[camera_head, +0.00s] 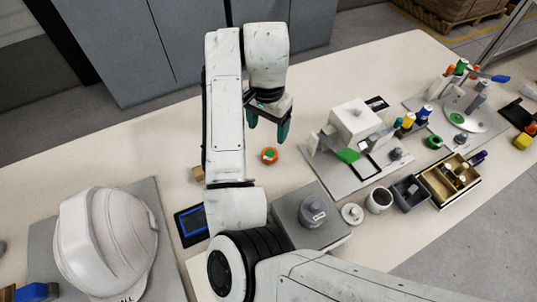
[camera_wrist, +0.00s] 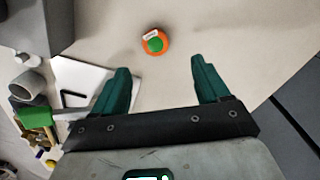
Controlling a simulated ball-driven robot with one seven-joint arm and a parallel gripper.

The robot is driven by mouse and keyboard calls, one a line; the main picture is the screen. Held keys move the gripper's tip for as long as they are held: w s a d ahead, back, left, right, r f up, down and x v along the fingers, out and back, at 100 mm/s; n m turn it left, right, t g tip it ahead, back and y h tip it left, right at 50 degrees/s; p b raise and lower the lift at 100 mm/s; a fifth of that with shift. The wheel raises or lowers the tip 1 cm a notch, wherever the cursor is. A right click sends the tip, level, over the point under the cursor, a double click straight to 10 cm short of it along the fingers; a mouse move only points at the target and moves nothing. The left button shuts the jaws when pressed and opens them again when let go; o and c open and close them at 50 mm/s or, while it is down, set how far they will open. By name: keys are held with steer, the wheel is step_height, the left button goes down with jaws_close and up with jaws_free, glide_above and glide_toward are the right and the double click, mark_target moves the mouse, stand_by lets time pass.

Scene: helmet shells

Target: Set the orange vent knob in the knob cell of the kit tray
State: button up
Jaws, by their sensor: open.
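The orange vent knob (camera_head: 269,156) stands alone on the pale bench, with a green spot on top. It also shows in the wrist view (camera_wrist: 164,46), with a small white label-like patch, ahead of the fingers. My gripper (camera_head: 268,125) is open and empty above the bench, just beyond the knob in the head view. In the wrist view its two green fingers (camera_wrist: 160,69) are wide apart, with the knob beyond their tips. A tan walled tray with compartments (camera_head: 429,183), which looks like the kit tray, lies at the right and holds several small parts. I cannot tell which compartment is the knob cell.
A white helmet shell (camera_head: 105,240) sits at the left. A grey block with a round weight (camera_head: 313,211), a white cup (camera_head: 379,200), a dark bin (camera_head: 409,190) and a white box fixture (camera_head: 355,122) stand between knob and tray. Bench around the knob is clear.

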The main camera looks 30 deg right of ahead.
glide_above(270, 151)
steer(key=f, duration=0.4)
steer(key=shift+s+a+f, duration=0.2)
steer(key=shift+a+f, duration=0.05)
steer(key=shift+a, duration=0.15)
steer(key=shift+s+d+f, duration=0.1)
steer(key=shift+s+f, duration=0.05)
steer(key=shift+f, duration=1.15)
steer(key=shift+s+f, duration=0.15)
steer(key=shift+f, duration=1.1)
steer(key=c, duration=1.2)
